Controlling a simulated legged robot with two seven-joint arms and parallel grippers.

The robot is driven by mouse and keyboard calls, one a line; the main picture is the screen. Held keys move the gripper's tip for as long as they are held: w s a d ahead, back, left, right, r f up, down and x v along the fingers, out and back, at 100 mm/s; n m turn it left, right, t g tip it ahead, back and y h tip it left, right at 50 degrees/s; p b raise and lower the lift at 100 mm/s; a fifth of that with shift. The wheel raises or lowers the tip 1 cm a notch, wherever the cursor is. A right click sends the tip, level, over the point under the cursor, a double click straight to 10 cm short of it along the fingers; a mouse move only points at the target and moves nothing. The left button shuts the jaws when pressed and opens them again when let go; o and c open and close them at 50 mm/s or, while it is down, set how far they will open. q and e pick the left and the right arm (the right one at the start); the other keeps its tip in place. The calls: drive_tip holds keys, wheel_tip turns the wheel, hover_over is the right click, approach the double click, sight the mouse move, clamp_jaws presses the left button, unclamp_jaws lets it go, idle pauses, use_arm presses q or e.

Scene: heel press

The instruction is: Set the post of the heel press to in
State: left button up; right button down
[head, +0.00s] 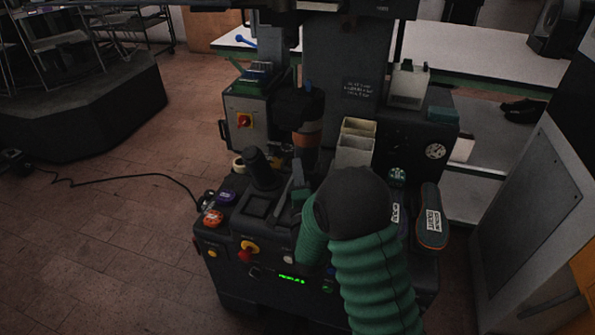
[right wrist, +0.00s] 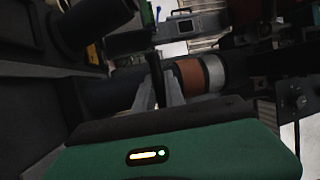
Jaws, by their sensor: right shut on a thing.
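The heel press (head: 232,225) is a dark machine with a control panel in the middle of the head view. A dark upright post with a brown-orange band (head: 307,135) stands above its bed; the banded part also shows in the right wrist view (right wrist: 188,75). My right gripper (head: 298,190) is over the panel, partly hidden by my green-sleeved arm. In the right wrist view its two grey fingers (right wrist: 158,88) are shut on a thin dark upright piece (right wrist: 155,68), apparently a lever. I cannot tell the post's setting. My left gripper is not in view.
A black stubby handle (head: 262,170) stands left of my gripper. Cream bins (head: 356,140) stand behind.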

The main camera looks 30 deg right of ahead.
sight(306, 154)
drive_tip(key=shift+f, duration=0.25)
idle(0.4)
drive_tip(key=w+d+b, duration=0.1)
drive_tip(key=w+d, duration=0.1)
drive_tip(key=d, duration=0.1)
drive_tip(key=w+d+b, duration=0.1)
drive_tip(key=w+d, duration=0.2)
drive_tip(key=shift+w+d+f, duration=0.1)
drive_tip(key=shift+w+d, duration=0.35)
drive_tip(key=shift+d, duration=0.1)
drive_tip(key=shift+r, duration=0.2)
drive_tip(key=shift+a, duration=0.1)
drive_tip(key=c, duration=1.8)
unclamp_jaws()
drive_tip(key=o, duration=0.4)
drive_tip(key=shift+w+d+f, duration=0.1)
drive_tip(key=shift+d, duration=0.1)
